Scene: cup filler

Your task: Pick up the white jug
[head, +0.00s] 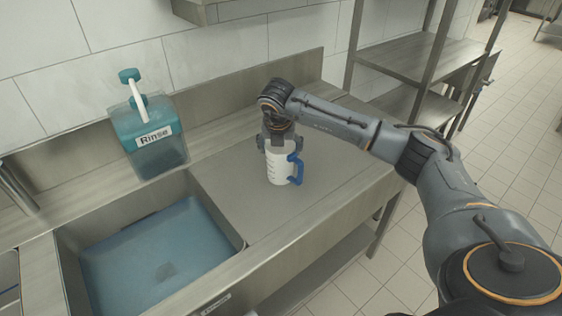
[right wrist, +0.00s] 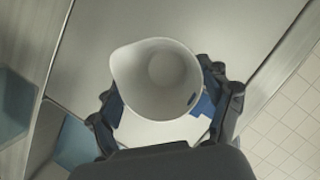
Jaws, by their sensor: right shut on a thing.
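The white jug (head: 279,165) with a blue handle (head: 296,168) stands upright on the steel counter, right of the sink. My right gripper (head: 277,142) comes down from above and is shut on the jug, one finger on each side near its top. In the right wrist view the open round mouth of the jug (right wrist: 156,78) with its spout shows between the fingers of my gripper (right wrist: 162,110), and the inside looks empty. I cannot tell whether the jug's base touches the counter. My left gripper is not in view.
A sink (head: 243,246) with blue-looking water lies left of the jug. A teal rinse dispenser (head: 160,158) with a pump stands behind the sink. A steel shelf rack (head: 412,60) stands at the back right. The counter (head: 340,170) around the jug is clear.

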